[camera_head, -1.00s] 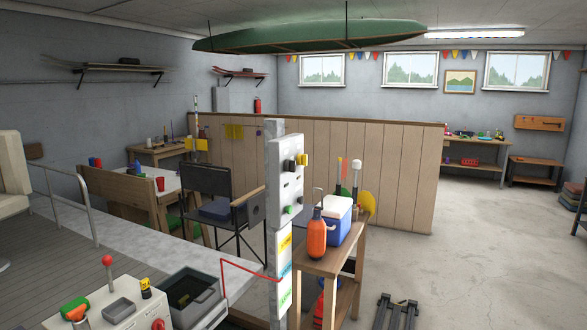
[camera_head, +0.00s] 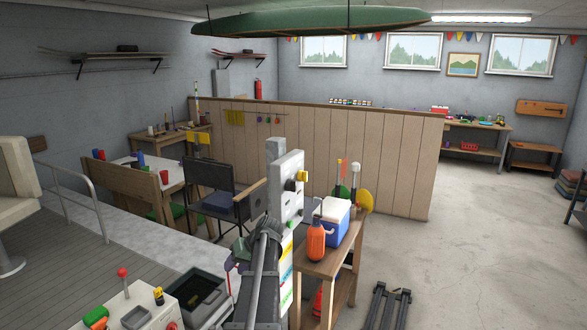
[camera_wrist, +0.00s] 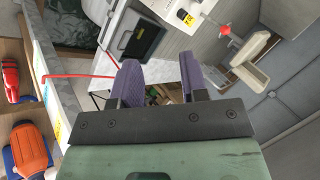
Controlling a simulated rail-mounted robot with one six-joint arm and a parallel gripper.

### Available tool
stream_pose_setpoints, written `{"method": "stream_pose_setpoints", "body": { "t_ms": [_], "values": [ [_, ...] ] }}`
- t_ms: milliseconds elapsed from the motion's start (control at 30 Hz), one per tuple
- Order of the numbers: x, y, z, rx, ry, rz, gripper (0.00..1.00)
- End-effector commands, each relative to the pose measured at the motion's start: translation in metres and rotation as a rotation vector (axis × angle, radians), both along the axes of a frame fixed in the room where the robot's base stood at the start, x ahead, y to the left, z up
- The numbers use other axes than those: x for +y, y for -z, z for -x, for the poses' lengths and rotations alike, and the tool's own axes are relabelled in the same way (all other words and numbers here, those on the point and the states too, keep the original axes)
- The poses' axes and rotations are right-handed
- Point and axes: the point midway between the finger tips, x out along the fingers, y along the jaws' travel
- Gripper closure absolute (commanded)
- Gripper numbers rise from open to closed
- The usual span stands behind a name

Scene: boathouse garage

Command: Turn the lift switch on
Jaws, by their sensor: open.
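I cannot tell which control is the lift switch, and my arm hides the box's lower part. My gripper (camera_wrist: 161,80) is open and empty in the wrist view, its two purple-padded fingers apart. It points down toward the floor and bench area, not at the control box. In the head view the gripper is mostly hidden, left of the post.
A white console with a red-ball lever (camera_head: 123,273) stands at the lower left, beside a dark open bin (camera_head: 192,298). A wooden stand holds an orange bottle (camera_head: 316,240) and a blue cooler (camera_head: 335,217), close right of the post. Open floor lies further right.

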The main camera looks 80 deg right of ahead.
Motion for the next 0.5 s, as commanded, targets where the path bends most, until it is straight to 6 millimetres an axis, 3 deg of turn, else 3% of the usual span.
{"method": "stream_pose_setpoints", "body": {
  "t_ms": [33,100,200,300,333,400,500],
  "values": [
    [-0.047,-0.033,0.047,-0.084,0.042,0.038,0.6],
    [-0.091,-0.061,0.108,-0.214,0.072,0.129,0.6],
    [-0.141,-0.101,0.192,-0.378,0.091,0.303,0.6],
    [-0.186,-0.144,0.263,-0.541,0.07,0.559,0.6],
    [-0.199,-0.154,0.271,-0.592,0.043,0.654,0.6],
    [-0.215,-0.171,0.265,-0.682,-0.027,0.842,0.6],
    [-0.214,-0.187,0.263,-0.722,-0.09,1.035,0.6]
  ]
}}
